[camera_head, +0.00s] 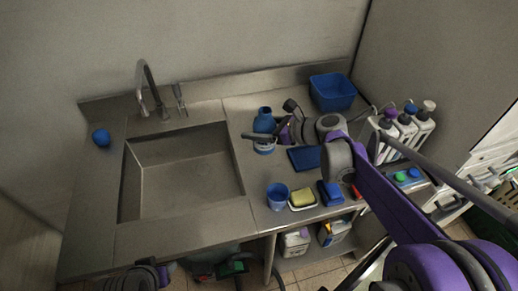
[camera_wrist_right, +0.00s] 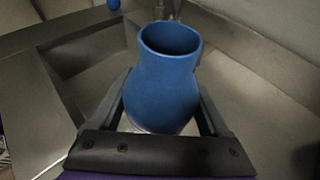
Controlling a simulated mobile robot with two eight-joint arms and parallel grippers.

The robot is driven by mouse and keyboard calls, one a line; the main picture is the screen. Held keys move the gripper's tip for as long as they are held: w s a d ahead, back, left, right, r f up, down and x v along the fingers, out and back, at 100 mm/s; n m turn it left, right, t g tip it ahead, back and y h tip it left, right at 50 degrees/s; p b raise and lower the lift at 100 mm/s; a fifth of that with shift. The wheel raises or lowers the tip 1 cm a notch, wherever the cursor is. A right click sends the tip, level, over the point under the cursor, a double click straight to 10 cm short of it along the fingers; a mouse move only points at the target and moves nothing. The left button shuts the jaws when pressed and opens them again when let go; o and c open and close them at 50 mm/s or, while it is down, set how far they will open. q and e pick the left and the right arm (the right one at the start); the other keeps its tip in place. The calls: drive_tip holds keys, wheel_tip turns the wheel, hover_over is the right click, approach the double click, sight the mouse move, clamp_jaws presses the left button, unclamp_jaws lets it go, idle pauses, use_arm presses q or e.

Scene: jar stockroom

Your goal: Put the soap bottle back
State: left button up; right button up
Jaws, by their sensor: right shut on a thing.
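A blue, wide-mouthed bottle with a narrowed neck, apparently the soap bottle (camera_head: 264,121), is upright on or just above the counter right of the sink. In the right wrist view, the soap bottle (camera_wrist_right: 166,85) sits between the two fingers, its open mouth facing up toward the camera. My right gripper (camera_head: 262,138) is shut around its body. I cannot tell whether its base touches the counter; a pale part shows below the blue. Dark and purple parts at the bottom left of the head view look like mine, but no left fingertips show.
The sink basin (camera_head: 185,178) lies left. A blue tub (camera_head: 333,92) stands at the back right. White bottles with coloured caps (camera_head: 425,118) stand at the right. A blue cup (camera_head: 277,196), yellow sponge (camera_head: 302,197) and blue block (camera_head: 329,193) are near the front edge. Another blue cup (camera_head: 101,138) is far left.

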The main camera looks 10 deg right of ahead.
sight(274, 147)
wheel_tip(274, 147, down, 7)
drive_tip(key=shift+f, duration=0.15)
drive_tip(key=shift+f+b, duration=0.1)
drive_tip(key=shift+b, duration=0.25)
drive_tip(key=o, duration=1.4)
drive_tip(key=shift+r, duration=0.25)
drive_tip(key=v, duration=1.2)
drive_tip(key=shift+s, duration=0.1)
drive_tip(key=shift+f, duration=0.1)
